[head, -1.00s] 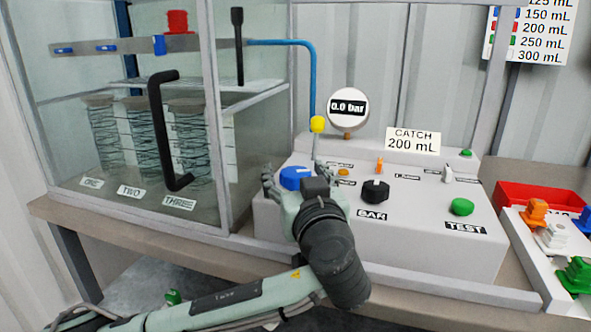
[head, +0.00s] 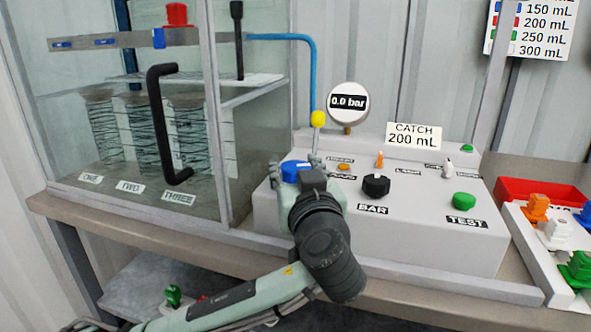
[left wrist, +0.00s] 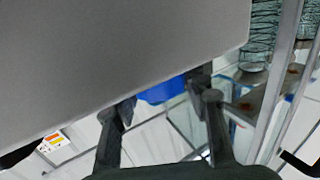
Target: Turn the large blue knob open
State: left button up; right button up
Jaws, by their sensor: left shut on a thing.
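The large blue knob (head: 292,171) sits at the left end of the sloped grey control panel (head: 410,230). My left gripper (head: 295,166) comes at it from the front, with one finger on each side, and is shut on it. Its palm and wrist hide the knob's near side. In the left wrist view the blue knob (left wrist: 162,91) shows between the two dark fingers, partly covered by a large grey surface. A white mark shows on the knob's top in the head view. My right gripper is in no view.
A black BAR knob (head: 376,186) and a green TEST button (head: 464,200) lie to the right. The gauge (head: 348,102) reads 0.0 bar. A glass cabinet (head: 150,130) stands close on the left.

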pick_arm(q)
jog(key=shift+f+m+h+b, duration=0.25)
jog(key=shift+m+h+b, duration=0.25)
jog(key=shift+h+b, duration=0.3)
jog(key=shift+r+m+h, duration=0.15)
jog(key=shift+m+h, duration=0.25)
jog(key=shift+h, duration=0.2)
jog(key=shift+r+m+h, duration=0.1)
jog(key=shift+m+h, duration=0.2)
jog(key=shift+h, duration=0.2)
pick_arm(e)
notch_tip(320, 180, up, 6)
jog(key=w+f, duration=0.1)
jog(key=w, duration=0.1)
pick_arm(q)
jog(key=shift+a+m+h+p, duration=0.1)
jog(key=shift+m+h+p, duration=0.35)
jog(key=shift+h, duration=0.35)
jog(key=m+h+p, duration=0.1)
jog(key=m+h, duration=0.1)
jog(key=shift+g+h, duration=0.3)
jog(key=shift+h, duration=0.3)
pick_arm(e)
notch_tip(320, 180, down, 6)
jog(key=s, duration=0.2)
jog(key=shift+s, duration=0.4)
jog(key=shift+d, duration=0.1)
pick_arm(q)
jog(key=o, duration=1.2)
